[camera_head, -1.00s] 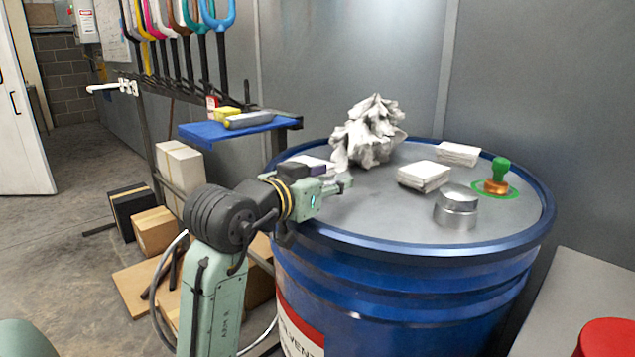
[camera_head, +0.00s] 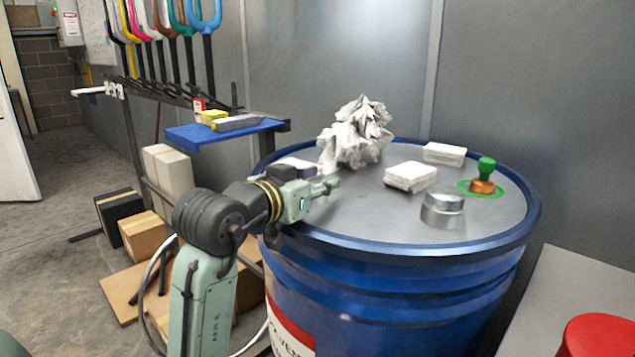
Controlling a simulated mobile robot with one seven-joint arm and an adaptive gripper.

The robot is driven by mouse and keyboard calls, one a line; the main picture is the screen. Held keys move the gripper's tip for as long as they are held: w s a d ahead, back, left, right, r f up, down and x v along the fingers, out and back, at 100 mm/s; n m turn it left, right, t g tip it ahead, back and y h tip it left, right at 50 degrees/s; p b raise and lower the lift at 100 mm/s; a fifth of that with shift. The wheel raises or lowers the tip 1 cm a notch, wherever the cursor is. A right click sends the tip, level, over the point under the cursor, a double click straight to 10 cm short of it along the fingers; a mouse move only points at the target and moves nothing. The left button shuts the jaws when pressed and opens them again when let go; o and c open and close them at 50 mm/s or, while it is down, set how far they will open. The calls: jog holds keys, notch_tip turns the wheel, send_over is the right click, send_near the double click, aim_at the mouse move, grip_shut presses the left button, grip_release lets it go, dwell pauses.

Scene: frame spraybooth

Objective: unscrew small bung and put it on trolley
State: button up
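The blue drum (camera_head: 528,219) stands at centre right, with a grey top. On the right of its top is a small orange fitting (camera_head: 481,187) with a green knob (camera_head: 487,166) above it and a green ring around its base; it looks like the small bung, seated upright. My gripper (camera_head: 332,185) is over the left part of the drum top, well left of the bung and apart from it. Its fingers are small and seen from the side, so their opening is unclear.
A silver round can (camera_head: 442,211), white stacks (camera_head: 410,177) and (camera_head: 444,153), and a crumpled white rag (camera_head: 356,132) lie on the drum top. The shelf holds a yellow block (camera_head: 213,116) and a grey tool (camera_head: 237,123). A grey surface (camera_head: 572,290) and red lid (camera_head: 600,345) are lower right.

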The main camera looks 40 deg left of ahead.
jog(key=shift+o, duration=0.5)
jog(key=a+p+v, duration=0.1)
jog(key=p+v, duration=0.6)
jog(key=v, duration=0.3)
jog(key=shift+s+d+r, duration=0.35)
jog(key=shift+s+r, duration=0.05)
jog(key=shift+r, duration=0.1)
jog(key=shift+d+p, duration=0.1)
jog(key=shift+p, duration=0.45)
jog(key=shift+w+f+p, duration=0.35)
jog(key=shift+w+f, duration=0.15)
jog(key=p+x, duration=0.2)
jog(key=x, duration=0.8)
jog(key=shift+s, duration=0.1)
